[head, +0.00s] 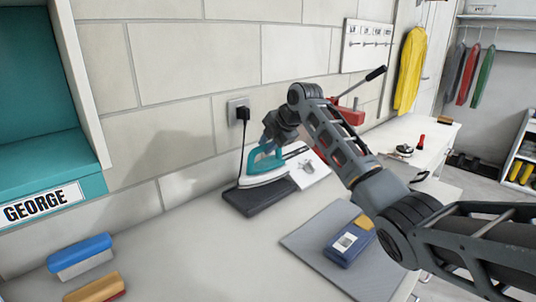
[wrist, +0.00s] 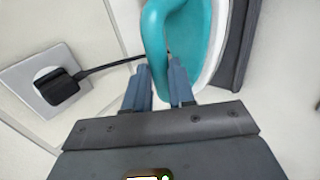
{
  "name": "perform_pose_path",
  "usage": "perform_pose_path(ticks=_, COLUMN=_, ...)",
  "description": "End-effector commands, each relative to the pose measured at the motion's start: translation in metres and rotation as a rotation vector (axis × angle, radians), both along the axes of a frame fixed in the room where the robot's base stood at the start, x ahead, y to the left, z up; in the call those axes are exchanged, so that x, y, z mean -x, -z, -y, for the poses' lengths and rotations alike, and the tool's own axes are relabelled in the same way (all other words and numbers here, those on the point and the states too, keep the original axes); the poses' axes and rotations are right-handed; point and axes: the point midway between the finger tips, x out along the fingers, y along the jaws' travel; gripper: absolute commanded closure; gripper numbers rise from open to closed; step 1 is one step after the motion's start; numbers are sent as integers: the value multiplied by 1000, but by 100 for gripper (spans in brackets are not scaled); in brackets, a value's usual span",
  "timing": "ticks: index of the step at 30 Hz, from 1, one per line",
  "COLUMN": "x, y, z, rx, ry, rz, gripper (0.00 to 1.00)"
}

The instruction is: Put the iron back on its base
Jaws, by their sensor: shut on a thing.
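The iron (head: 262,171) has a teal body and a white lower part. In the head view it sits on or just over its dark grey base (head: 258,201), its cord running up to a wall plug; I cannot tell whether it is fully seated. My gripper (head: 272,142) is at the iron's handle from above. In the wrist view the teal iron (wrist: 188,40) fills the top middle, and my gripper (wrist: 160,80) has its two fingers shut on the handle (wrist: 154,38). Part of the dark base (wrist: 236,45) shows beside the iron.
A wall socket with a black plug (head: 243,113) is just behind the iron. A white card (head: 308,168) stands right of the base. A grey mat (head: 305,243) with a blue box (head: 350,243) lies in front. Blue (head: 80,256) and orange (head: 96,288) brushes lie at left.

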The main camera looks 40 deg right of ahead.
Motion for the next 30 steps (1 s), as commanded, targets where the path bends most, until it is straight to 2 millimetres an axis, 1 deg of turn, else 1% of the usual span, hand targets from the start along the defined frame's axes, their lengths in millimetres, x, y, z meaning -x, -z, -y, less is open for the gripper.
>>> perform_pose_path(ticks=2, x=0, y=4, z=0, rx=0, ry=0, rz=2, gripper=100)
perform_pose_path(ticks=10, x=0, y=35, z=0, rx=0, ry=0, rz=2, gripper=100)
perform_pose_path(ticks=21, x=0, y=40, z=0, rx=0, ry=-1, rz=4, gripper=100)
perform_pose_path(ticks=22, x=0, y=42, z=0, rx=-1, ry=-1, rz=0, gripper=75)
perform_pose_path(ticks=30, x=0, y=41, z=0, rx=-1, ry=-1, rz=0, gripper=50)
